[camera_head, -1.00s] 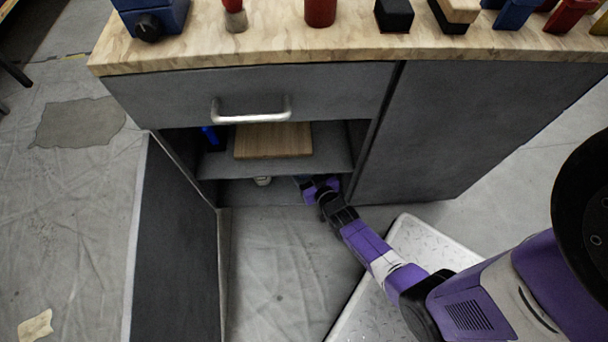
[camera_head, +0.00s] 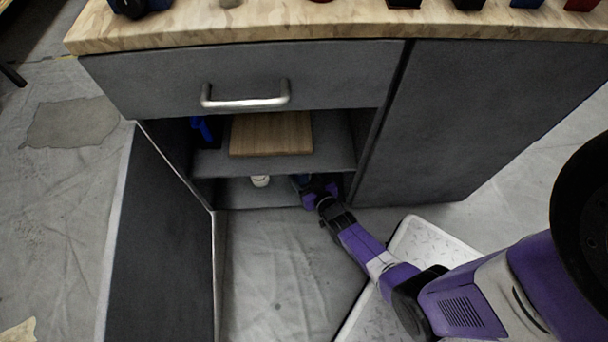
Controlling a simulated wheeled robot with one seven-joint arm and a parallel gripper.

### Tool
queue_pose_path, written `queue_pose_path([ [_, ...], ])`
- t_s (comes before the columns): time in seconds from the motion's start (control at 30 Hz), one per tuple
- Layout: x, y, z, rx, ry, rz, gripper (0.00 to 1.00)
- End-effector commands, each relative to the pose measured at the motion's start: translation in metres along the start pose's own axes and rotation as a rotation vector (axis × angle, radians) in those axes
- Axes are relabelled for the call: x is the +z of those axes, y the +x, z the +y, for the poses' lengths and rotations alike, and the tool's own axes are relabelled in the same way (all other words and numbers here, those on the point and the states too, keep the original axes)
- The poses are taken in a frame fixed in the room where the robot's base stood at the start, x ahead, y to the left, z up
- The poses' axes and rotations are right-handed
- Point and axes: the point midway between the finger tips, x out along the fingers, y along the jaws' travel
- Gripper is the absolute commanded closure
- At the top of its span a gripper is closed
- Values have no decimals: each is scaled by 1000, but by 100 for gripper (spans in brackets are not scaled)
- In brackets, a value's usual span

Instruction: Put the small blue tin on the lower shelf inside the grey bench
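The grey bench (camera_head: 240,75) stands ahead with its lower left door open. Inside it are a middle shelf (camera_head: 210,163) and a lower shelf (camera_head: 235,192). My gripper (camera_head: 301,182) reaches into the lower compartment near its right side, under the middle shelf. A small bluish patch, perhaps the blue tin (camera_head: 301,178), shows at the gripper's end. The fingers are in shadow and partly hidden, so I cannot tell whether they are open or shut, or whether they touch it.
A wooden board (camera_head: 271,134) and a blue object (camera_head: 202,130) are on the middle shelf. A small white item (camera_head: 260,181) stands on the lower shelf, left of my gripper. The open door (camera_head: 165,235) flanks the left. A pale metal plate (camera_head: 440,243) lies under my arm.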

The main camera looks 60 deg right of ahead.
Motion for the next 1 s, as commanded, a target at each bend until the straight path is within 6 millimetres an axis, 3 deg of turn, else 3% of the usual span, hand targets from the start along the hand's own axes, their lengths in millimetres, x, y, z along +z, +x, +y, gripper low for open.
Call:
queue_pose_path([
  [0.13,0,1,0,-1,-1,2,95],
  [0.17,2,0,0,-1,-1,-1,33],
  [0.27,2,0,0,-1,-1,0,14],
  [0.67,0,0,0,0,0,0,13],
  [1.0,-4,-62,-1,-1,0,-4,13],
])
